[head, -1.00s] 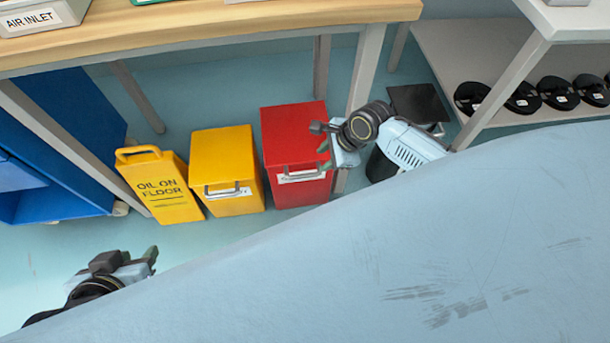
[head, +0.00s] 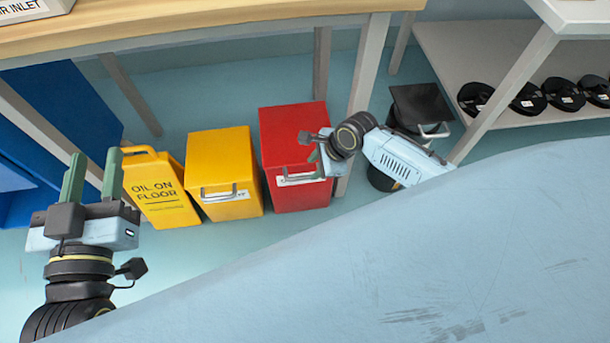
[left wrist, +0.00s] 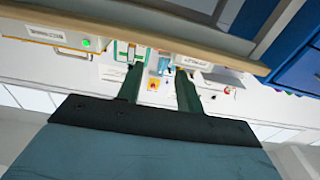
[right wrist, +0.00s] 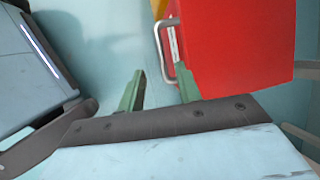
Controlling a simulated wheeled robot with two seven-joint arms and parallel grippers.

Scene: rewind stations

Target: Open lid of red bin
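The red bin (head: 293,130) stands on the floor under the table, with its lid down. Its metal handle (head: 298,180) and white label are on the front, partly covered by my right gripper (head: 313,162). In the right wrist view the red bin (right wrist: 240,45) fills the upper right and its handle (right wrist: 163,50) shows. My right gripper (right wrist: 160,88) is open, with one finger close to the handle and the bin's edge; whether it touches is unclear. My left gripper (head: 93,168) is raised, open and empty at the left, away from the red bin.
A yellow bin (head: 222,155) stands just left of the red bin. A yellow oil sign (head: 160,195) is left of that. A black-lidded bin (head: 420,105) is behind my right arm. The wooden table (head: 200,35) overhangs behind the bins. A shelf (head: 480,65) holds black discs at right.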

